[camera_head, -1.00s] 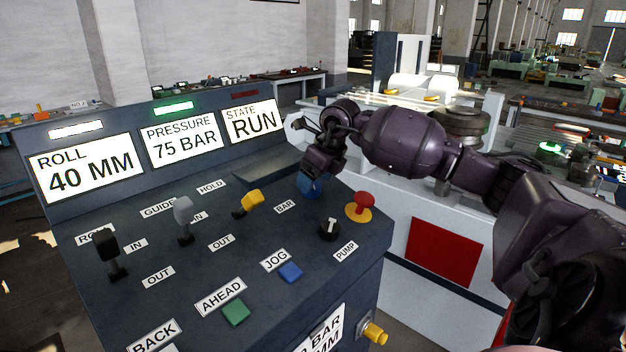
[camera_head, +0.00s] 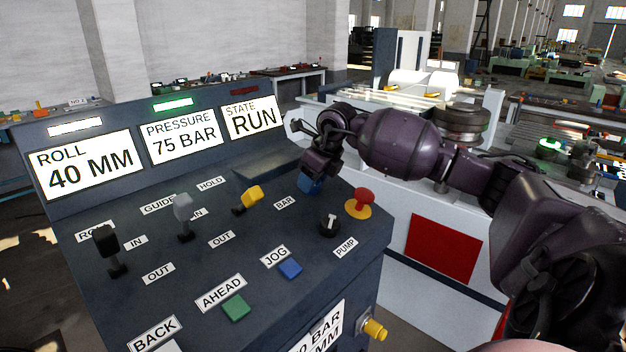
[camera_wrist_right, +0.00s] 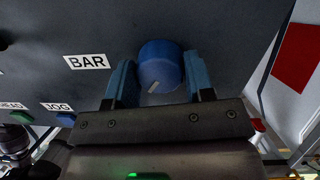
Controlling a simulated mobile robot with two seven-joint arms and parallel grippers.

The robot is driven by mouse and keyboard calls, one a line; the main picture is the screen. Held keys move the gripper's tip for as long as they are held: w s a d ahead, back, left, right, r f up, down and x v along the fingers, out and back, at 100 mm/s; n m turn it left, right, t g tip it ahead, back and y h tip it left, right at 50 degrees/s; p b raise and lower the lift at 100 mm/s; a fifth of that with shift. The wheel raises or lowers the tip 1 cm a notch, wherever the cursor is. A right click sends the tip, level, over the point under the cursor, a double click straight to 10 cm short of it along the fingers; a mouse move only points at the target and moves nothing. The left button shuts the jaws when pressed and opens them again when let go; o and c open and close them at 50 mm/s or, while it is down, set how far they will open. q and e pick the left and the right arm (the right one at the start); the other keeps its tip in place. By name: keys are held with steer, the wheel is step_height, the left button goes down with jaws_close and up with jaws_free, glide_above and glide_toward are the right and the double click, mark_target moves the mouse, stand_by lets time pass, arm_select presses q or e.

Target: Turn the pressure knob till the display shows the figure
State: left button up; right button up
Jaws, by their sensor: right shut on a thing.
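The blue pressure knob (camera_wrist_right: 160,66) stands on the panel beside the BAR label (camera_wrist_right: 87,62) in the right wrist view. A pale pointer mark shows on its lower part. My right gripper (camera_wrist_right: 158,82) has its two blue fingers on either side of the knob, shut on it. In the head view my right gripper (camera_head: 311,184) is at the knob, which it mostly hides. The pressure display (camera_head: 182,140) reads 75 BAR. A plate on the panel's front (camera_head: 318,334) carries a figure ending in "0 BAR", partly cut off. My left gripper is not in view.
A red mushroom button (camera_head: 364,196) and the black PUMP switch (camera_head: 329,226) stand close to my right gripper. Black, grey and yellow levers (camera_head: 248,198) stand to the left. The other displays read ROLL 40 MM (camera_head: 88,168) and STATE RUN (camera_head: 252,119).

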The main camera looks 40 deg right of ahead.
steer(key=shift+f+n+b, duration=0.1)
steer(key=shift+n+b, duration=0.5)
steer(key=shift+n, duration=0.1)
steer(key=shift+n+b, duration=0.3)
steer(key=shift+n, duration=0.2)
steer(key=o, duration=0.9)
steer(key=shift+r, duration=0.25)
steer(key=b+v, duration=0.1)
steer(key=v, duration=0.9)
steer(key=shift+s+d+r, duration=0.15)
steer(key=shift+r, duration=0.2)
